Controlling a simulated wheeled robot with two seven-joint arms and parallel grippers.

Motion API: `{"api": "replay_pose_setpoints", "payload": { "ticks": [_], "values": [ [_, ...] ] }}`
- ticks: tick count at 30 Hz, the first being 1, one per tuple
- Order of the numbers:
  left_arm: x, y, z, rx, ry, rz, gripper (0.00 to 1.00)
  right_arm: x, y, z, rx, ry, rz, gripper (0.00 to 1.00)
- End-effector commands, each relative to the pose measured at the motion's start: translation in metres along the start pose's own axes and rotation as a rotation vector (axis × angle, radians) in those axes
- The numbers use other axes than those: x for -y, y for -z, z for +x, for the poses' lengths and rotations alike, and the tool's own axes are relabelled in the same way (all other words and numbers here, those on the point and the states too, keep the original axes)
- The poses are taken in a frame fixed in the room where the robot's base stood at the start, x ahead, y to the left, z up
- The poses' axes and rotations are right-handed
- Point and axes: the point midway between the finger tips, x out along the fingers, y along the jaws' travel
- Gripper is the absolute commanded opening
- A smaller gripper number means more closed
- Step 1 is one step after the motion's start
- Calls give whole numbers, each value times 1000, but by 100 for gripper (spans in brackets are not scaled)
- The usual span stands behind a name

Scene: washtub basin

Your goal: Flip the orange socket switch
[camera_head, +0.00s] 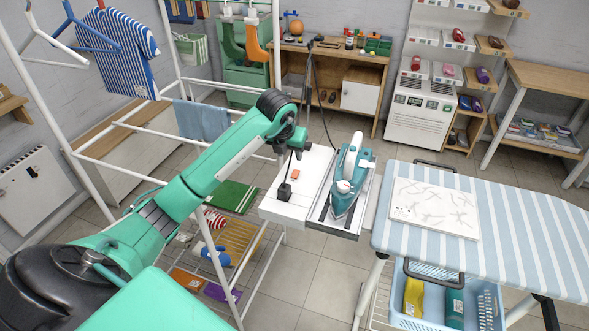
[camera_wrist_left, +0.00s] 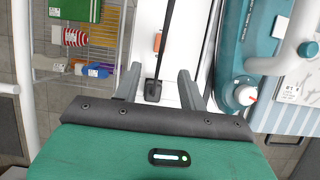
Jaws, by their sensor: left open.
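The orange switch (camera_head: 295,174) is a small piece on the white socket board (camera_head: 311,172) beside the iron. It also shows in the left wrist view (camera_wrist_left: 157,42), beyond my fingertips and partly behind a black cord. A black plug (camera_head: 284,190) with its cord sits on the same board; in the left wrist view the plug (camera_wrist_left: 152,91) lies between my fingers in the picture. My left gripper (camera_wrist_left: 158,80) is open and empty, its two grey fingers apart over the board. In the head view my left gripper (camera_head: 291,146) is above the board's far end. My right gripper is not in view.
A teal iron (camera_head: 348,180) stands on a grey rest right of the board. The striped ironing board (camera_head: 520,225) with a white cloth (camera_head: 435,206) is farther right. A white rack (camera_head: 140,125) stands left, behind my arm. A cord (camera_head: 318,90) hangs behind the iron.

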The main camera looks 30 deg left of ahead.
Motion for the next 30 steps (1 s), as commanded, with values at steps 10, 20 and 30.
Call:
{"api": "replay_pose_setpoints", "payload": {
  "ticks": [10, 20, 30],
  "values": [
    [1, 0, 73, -3, 3, -2, 42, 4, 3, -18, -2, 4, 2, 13],
    [1, 0, 110, 0, 3, 1, 42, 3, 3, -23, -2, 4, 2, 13],
    [1, 0, 113, 1, 2, 2, 38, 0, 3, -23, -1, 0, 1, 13]
  ]
}}
